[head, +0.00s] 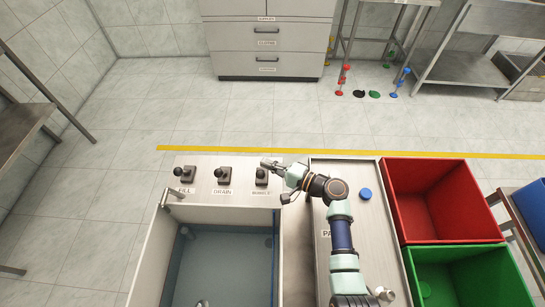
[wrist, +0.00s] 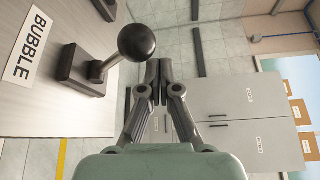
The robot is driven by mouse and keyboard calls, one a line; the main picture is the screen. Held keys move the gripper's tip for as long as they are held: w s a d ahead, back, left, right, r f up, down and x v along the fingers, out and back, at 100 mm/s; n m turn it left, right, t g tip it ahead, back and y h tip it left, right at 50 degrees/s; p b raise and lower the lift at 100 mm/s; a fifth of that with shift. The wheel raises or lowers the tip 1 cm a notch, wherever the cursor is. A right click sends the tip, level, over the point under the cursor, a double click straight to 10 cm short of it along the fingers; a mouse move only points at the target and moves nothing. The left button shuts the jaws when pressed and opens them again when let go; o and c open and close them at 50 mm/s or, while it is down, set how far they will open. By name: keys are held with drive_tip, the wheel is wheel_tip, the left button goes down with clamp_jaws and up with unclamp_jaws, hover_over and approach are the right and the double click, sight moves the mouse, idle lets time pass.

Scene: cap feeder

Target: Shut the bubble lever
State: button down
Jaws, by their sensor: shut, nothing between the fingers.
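The bubble lever (head: 261,180) stands on the grey panel, above its BUBBLE label, at the right of the lever row. In the wrist view the bubble lever (wrist: 137,43) shows a black ball knob on a short stem rising from a dark base. My gripper (head: 268,162) is at the far side of this lever in the head view. In the wrist view my gripper (wrist: 158,66) is shut and empty, its fingertips just right of the knob. I cannot tell whether they touch it.
The drain lever (head: 223,174) and fill lever (head: 186,174) stand to the left. A basin (head: 225,262) with bluish water lies in front. A red bin (head: 435,165) and green bin (head: 408,285) are at right, and a blue cap (head: 365,194) lies on the counter.

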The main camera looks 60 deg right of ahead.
drive_tip(key=shift+s+a+f, duration=0.1)
drive_tip(key=shift+s+a, duration=0.2)
drive_tip(key=shift+a, duration=0.15)
drive_tip(key=shift+a, duration=0.1)
idle(0.4)
drive_tip(key=s+d+p, duration=0.1)
drive_tip(key=s+d, duration=0.3)
drive_tip(key=s, duration=0.4)
drive_tip(key=shift+s+d+f+p, duration=0.2)
drive_tip(key=shift+d+f+p, duration=0.05)
drive_tip(key=shift+d+p, duration=0.1)
